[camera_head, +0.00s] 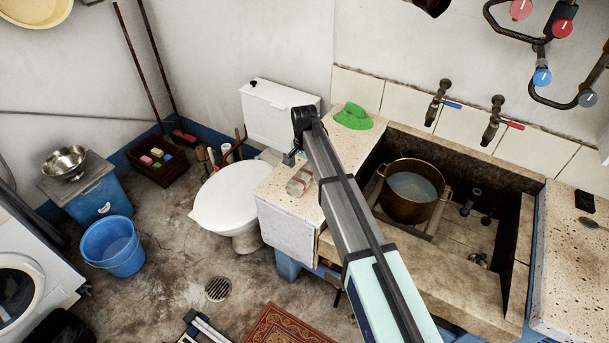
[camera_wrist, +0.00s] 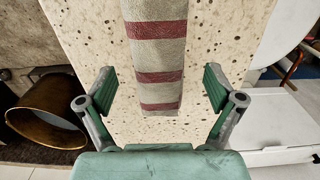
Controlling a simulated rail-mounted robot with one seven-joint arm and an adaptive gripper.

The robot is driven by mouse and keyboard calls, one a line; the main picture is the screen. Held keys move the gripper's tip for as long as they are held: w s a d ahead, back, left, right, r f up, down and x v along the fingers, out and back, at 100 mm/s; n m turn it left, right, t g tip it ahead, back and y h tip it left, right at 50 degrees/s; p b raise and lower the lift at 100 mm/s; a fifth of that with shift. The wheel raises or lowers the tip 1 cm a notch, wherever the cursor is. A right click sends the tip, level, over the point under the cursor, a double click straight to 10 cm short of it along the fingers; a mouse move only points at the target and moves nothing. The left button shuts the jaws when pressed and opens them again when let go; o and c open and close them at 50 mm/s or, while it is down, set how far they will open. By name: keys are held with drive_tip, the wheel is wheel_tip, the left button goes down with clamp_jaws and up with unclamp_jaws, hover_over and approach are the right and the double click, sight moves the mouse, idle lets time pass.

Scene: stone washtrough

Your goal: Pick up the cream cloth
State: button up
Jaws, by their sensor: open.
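The cream cloth (camera_head: 299,181) lies folded on the speckled stone ledge left of the sink, partly beside my arm in the head view. In the wrist view the cream cloth (camera_wrist: 157,55) is a long strip with dark red stripes, its near end between my fingers. My gripper (camera_wrist: 159,89) is open, with one finger on each side of the cloth and clear gaps to both. In the head view my gripper (camera_head: 291,156) shows small above the ledge, mostly hidden by my arm. Its height over the cloth is hard to tell.
A brass pot (camera_head: 409,194) with water stands in the stone trough right of the ledge. A green cloth (camera_head: 353,117) lies at the ledge's back. A white toilet (camera_head: 236,194) stands to the left. Taps (camera_head: 440,100) hang above the trough.

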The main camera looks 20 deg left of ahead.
drive_tip(key=shift+f, duration=1.25)
drive_tip(key=c, duration=1.4)
drive_tip(key=shift+o, duration=0.2)
drive_tip(key=shift+r, duration=0.15)
